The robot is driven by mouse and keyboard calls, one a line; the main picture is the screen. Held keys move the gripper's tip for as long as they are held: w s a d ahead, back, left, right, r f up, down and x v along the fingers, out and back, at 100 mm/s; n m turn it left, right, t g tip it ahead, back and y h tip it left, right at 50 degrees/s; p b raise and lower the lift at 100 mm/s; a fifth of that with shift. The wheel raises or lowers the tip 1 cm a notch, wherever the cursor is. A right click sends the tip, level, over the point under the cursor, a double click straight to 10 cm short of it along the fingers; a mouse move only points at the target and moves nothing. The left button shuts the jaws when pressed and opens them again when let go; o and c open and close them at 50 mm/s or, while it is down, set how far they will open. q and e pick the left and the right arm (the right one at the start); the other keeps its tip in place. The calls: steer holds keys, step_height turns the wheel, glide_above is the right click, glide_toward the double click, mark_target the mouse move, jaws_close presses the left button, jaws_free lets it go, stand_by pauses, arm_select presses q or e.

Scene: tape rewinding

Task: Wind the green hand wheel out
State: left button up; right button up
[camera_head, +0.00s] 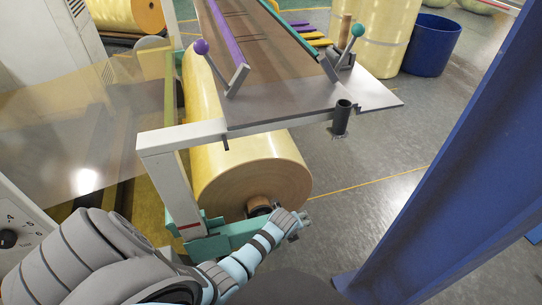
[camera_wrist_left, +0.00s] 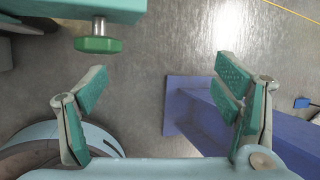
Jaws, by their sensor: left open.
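The green hand wheel (camera_wrist_left: 98,45) shows in the left wrist view at the upper left, on a short metal stem below a teal frame part (camera_wrist_left: 100,8). My left gripper (camera_wrist_left: 160,85) is open and empty, its teal-padded fingers spread wide. The wheel is beyond the left finger's tip and not between the fingers. In the head view my left gripper (camera_head: 293,224) is at the end of the teal bracket (camera_head: 225,241), near the roll's core. I cannot make out the hand wheel in the head view. My right gripper is in neither view.
A large yellow tape roll (camera_head: 250,175) lies beside the bracket under a grey table plate (camera_head: 300,100). Levers with a purple knob (camera_head: 201,47) and a teal knob (camera_head: 357,30) stand on it. A blue beam (camera_head: 455,160) rises at right. Grey floor is clear between.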

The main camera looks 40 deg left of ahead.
arm_select(q)
steer(key=s+a+f+m+g+y+b, duration=0.1)
steer(key=s+f+m+g+y, duration=0.1)
steer(key=s+f+g, duration=0.3)
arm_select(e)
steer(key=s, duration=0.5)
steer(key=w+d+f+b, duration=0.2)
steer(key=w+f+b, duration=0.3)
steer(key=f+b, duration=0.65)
arm_select(q)
steer(key=a+f+b, duration=0.1)
steer(key=f+b, duration=0.1)
steer(key=f, duration=0.2)
steer(key=w+a+f+t+b, duration=0.1)
steer(key=a+f+b, duration=0.1)
steer(key=f, duration=0.2)
steer(key=w+a+f+t+b, duration=0.1)
steer(key=a+f+b, duration=0.1)
steer(key=f, duration=0.2)
steer(key=shift+w, duration=0.1)
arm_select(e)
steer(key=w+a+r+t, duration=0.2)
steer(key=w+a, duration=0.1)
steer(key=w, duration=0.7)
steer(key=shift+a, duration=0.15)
arm_select(q)
steer(key=shift+c, duration=0.5)
